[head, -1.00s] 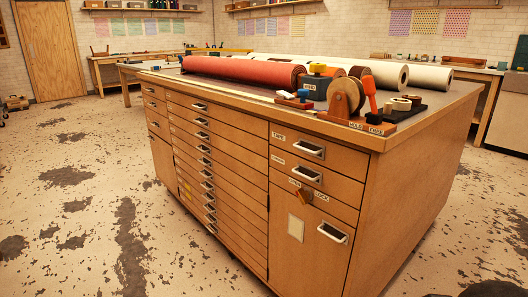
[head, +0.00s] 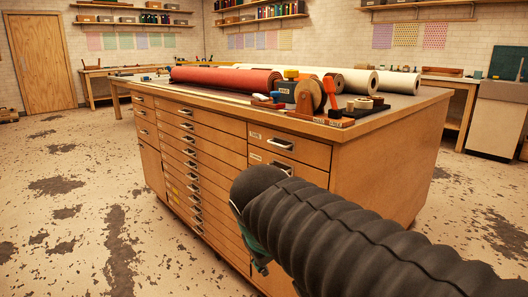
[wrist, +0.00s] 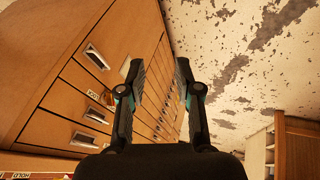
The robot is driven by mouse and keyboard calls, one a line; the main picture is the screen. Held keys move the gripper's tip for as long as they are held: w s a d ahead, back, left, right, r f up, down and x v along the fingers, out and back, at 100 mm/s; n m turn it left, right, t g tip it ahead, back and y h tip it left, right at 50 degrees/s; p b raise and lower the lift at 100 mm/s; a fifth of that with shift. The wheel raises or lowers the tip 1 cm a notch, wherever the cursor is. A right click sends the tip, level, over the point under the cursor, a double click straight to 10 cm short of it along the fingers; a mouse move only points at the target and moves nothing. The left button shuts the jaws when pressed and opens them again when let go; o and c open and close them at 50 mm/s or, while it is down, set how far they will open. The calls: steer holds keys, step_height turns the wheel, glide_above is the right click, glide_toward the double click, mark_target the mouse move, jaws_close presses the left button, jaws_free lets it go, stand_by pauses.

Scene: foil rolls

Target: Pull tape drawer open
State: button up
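The tape drawer (head: 290,145) is the top drawer in the right column of the wooden cabinet. It is closed flush, with a small label and a metal pull handle (head: 279,143). In the wrist view its handle (wrist: 83,140) is at lower left, outside my fingers. My gripper (wrist: 158,62) is open and empty, its two dark fingers spread apart. In the head view my black ribbed arm covers the lower right of the cabinet and hides most of my gripper. The gripper is lower than the tape drawer, in front of the cabinet.
Below it are a second drawer with a handle (wrist: 97,115) and a door with a handle (wrist: 97,57). Wide shallow drawers (head: 205,165) fill the middle. A red roll (head: 225,78), white rolls and a tape dispenser (head: 310,95) stand on top. The floor at left is clear.

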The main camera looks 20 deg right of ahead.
steer(key=w+d+r+n+h+b, duration=0.1)
steer(key=w+d+r+h+b, duration=0.15)
steer(key=w, duration=0.45)
steer(key=w+d+r+n+h+b, duration=0.1)
steer(key=w+r+h, duration=0.25)
steer(key=w, duration=0.35)
steer(key=h+b, duration=0.3)
steer(key=h, duration=0.3)
glide_toward(275, 144)
steer(key=shift+t, duration=0.4)
steer(key=b+x, duration=0.1)
steer(key=x, duration=0.8)
steer(key=shift+s+d+f, duration=0.15)
steer(key=shift+f, duration=0.05)
jaws_close()
